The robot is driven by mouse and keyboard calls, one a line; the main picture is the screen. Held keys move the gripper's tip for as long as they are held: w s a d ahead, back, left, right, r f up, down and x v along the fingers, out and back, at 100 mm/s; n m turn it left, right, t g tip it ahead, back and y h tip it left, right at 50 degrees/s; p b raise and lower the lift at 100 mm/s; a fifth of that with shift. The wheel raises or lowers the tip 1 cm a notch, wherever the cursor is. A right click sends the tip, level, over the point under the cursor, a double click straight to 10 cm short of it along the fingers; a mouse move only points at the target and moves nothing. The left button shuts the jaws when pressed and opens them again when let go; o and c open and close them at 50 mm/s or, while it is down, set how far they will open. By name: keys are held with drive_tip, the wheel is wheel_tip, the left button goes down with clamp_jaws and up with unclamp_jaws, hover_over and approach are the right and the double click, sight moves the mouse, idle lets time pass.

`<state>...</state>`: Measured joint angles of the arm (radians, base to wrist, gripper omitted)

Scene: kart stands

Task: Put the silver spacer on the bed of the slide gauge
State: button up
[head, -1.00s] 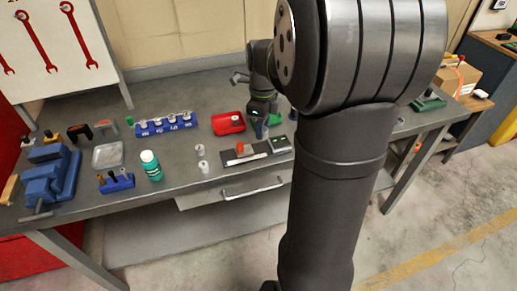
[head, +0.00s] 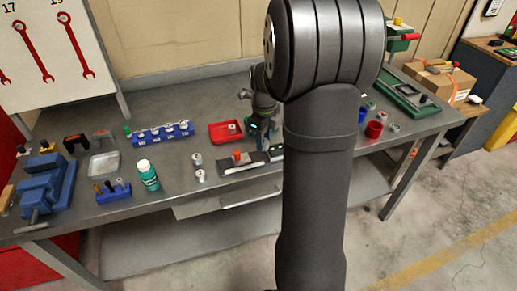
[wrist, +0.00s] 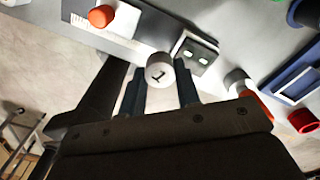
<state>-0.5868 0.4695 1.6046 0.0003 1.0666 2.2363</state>
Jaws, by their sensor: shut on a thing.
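The silver spacer (wrist: 159,73) is a short cylinder with a "1" on its top face. In the wrist view it sits between the two dark fingers of my gripper (wrist: 161,86), which is shut on it. The slide gauge (wrist: 120,16) lies beyond it, with an orange knob (wrist: 101,16) and a dark display block with two green lights (wrist: 194,54). In the head view the gauge (head: 235,168) lies near the bench's front edge, and my gripper (head: 262,138) is just above or behind it. The held spacer cannot be made out there. I cannot tell its height over the bed.
Two silver cylinders (head: 197,159) (head: 200,176) stand left of the gauge. A red tray (head: 220,133) holds a small piece behind it. A blue rack (head: 162,135) and a green-labelled bottle (head: 148,175) stand further left. A red cup (head: 374,130) stands to the right.

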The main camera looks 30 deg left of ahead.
sight(259, 158)
drive_tip(key=shift+a+f, duration=0.55)
drive_tip(key=shift+a, duration=0.25)
drive_tip(key=shift+f, duration=2)
drive_tip(key=o, duration=0.7)
drive_tip(key=shift+f, duration=0.15)
wheel_tip(259, 158, up, 12)
drive_tip(key=shift+r, duration=0.2)
drive_tip(key=shift+f, duration=0.1)
wheel_tip(259, 158, down, 13)
drive_tip(key=shift+s+r, duration=0.1)
drive_tip(key=shift+r, duration=2.15)
drive_tip(key=shift+f, duration=0.1)
